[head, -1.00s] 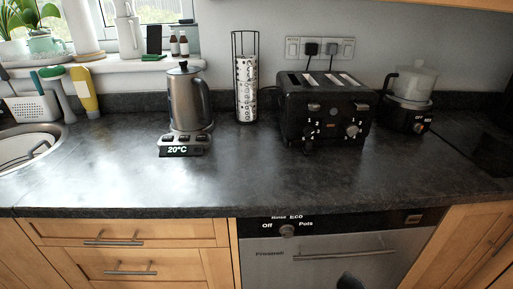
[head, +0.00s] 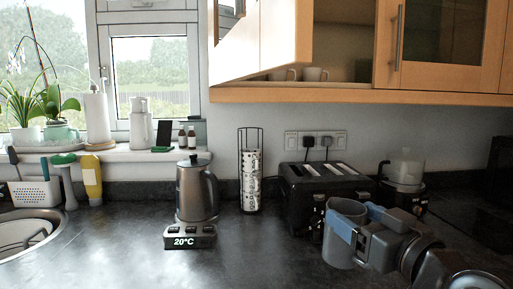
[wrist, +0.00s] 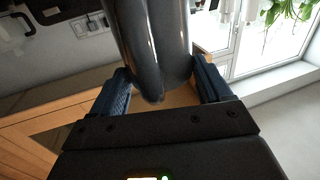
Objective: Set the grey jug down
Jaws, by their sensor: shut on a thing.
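The grey jug (head: 338,250) is in the head view, right of centre, in front of the black toaster. It looks upright, with its round rim at the top. My gripper (head: 359,228) comes in from the right and its blue fingers are shut on the jug. In the wrist view the jug (wrist: 152,45) shows as a smooth dark grey shape between the two fingers (wrist: 160,85). The jug's base is low over the dark counter (head: 270,262); I cannot tell whether it touches.
A black toaster (head: 303,205) stands close behind the jug. A steel kettle (head: 195,190) on its base and a mug rack (head: 250,180) stand further left. A blender (head: 405,172) is at the back right. The front middle counter is clear. An open cupboard (head: 340,70) hangs above.

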